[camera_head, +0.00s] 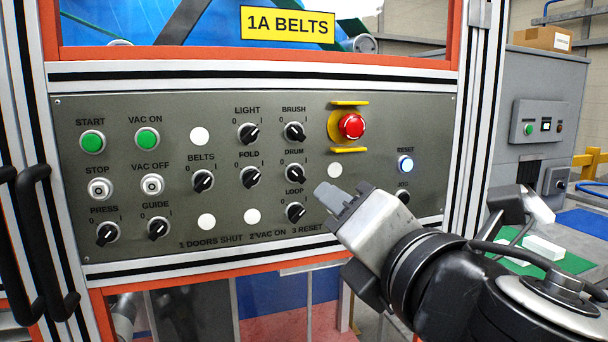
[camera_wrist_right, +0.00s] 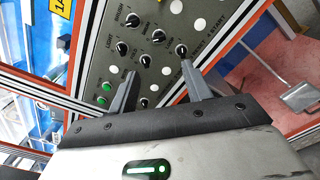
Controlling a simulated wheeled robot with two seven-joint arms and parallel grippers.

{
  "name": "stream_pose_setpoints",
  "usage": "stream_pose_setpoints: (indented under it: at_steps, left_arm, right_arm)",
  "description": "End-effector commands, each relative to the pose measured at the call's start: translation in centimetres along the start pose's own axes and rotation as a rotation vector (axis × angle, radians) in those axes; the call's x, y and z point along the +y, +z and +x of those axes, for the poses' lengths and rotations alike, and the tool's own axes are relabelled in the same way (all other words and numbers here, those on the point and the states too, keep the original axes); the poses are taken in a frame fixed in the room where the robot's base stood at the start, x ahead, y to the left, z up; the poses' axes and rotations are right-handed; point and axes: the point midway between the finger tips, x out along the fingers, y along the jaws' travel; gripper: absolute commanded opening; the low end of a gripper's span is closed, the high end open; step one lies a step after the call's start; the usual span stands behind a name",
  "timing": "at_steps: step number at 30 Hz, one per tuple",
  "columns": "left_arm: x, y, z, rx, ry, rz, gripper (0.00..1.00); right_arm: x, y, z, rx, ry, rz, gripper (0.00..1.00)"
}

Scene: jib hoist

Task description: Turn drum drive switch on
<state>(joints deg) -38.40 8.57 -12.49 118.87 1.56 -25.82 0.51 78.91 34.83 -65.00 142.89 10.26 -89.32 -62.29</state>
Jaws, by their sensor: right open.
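The drum switch (camera_head: 295,173) is a black rotary knob with a light ring under the DRUM label on the grey panel. Its handle sits at a slant, like the neighbouring knobs; which mark it points to is too small to tell. It also shows in the right wrist view (camera_wrist_right: 158,36). My right gripper (camera_head: 328,194) is just right of and below the drum knob in the head view, apart from it. In the wrist view its two fingers (camera_wrist_right: 160,88) are spread and empty, pointing at the panel. My left gripper is not in view.
The loop knob (camera_head: 295,212) is below the drum knob, the fold knob (camera_head: 249,176) to its left and the brush knob (camera_head: 294,132) above. A red emergency stop (camera_head: 351,126) with yellow guards is at upper right. A lit reset button (camera_head: 405,165) is further right.

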Motion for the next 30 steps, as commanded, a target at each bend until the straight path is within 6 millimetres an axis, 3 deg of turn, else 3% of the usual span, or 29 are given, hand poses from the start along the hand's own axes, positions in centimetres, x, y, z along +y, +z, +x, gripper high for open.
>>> stream_pose_setpoints:
  at_steps: [5,21,30]
  left_arm:
    - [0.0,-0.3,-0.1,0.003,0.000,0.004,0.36]
    - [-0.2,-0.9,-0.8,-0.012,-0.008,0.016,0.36]
    - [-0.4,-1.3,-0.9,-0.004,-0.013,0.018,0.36]
  right_arm:
    - [0.2,0.5,1.1,-0.014,-0.005,-0.025,0.49]
    - [0.3,0.7,12.2,-0.013,-0.002,-0.020,0.49]
    - [0.3,0.6,15.5,-0.013,0.001,-0.020,0.49]
